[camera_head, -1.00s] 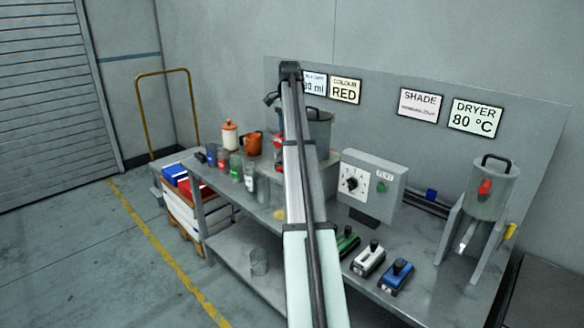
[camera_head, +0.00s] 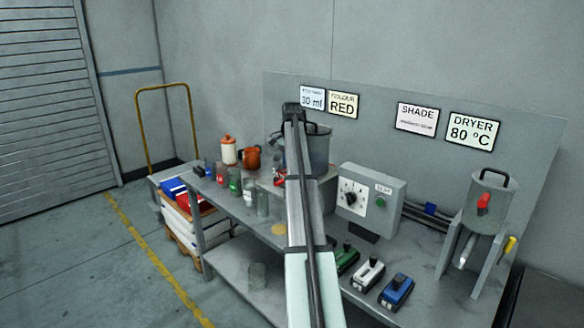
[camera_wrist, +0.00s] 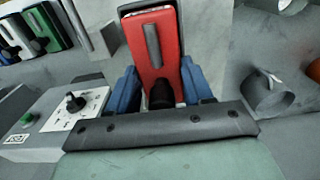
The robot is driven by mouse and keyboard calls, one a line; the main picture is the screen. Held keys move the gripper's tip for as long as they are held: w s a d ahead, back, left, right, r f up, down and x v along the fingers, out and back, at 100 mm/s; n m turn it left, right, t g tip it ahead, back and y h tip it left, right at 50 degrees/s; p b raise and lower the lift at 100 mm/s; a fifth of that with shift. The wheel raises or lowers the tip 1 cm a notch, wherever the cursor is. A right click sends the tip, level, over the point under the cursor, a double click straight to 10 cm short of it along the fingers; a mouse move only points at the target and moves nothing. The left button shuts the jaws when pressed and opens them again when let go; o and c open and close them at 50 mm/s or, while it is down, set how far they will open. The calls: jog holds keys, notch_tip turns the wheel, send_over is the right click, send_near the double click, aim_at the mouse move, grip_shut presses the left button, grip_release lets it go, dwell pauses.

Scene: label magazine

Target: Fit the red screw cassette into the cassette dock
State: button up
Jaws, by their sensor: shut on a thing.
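The red screw cassette (camera_wrist: 152,45) has a grey slot on its face and a dark knob at its near end. In the wrist view my gripper (camera_wrist: 158,82) is shut on it, with a blue finger on each side. In the head view my arm hides most of the gripper; a small red patch (camera_head: 279,178) shows just left of the arm, perhaps the cassette. I cannot make out the cassette dock for certain; a grey metal block (camera_wrist: 92,30) stands left of the cassette in the wrist view.
A green (camera_head: 346,258), a white (camera_head: 367,275) and a blue cassette (camera_head: 396,291) lie at the bench front. A control box (camera_head: 370,198) with a dial stands behind them. Bottles and an orange jug (camera_head: 250,157) stand left. A hopper (camera_head: 489,205) stands right.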

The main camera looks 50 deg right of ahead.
jog(key=shift+f, duration=0.3)
jog(key=o, duration=1.2)
jog(key=shift+r, duration=0.1)
notch_tip(320, 180, up, 12)
jog(key=shift+r, duration=0.1)
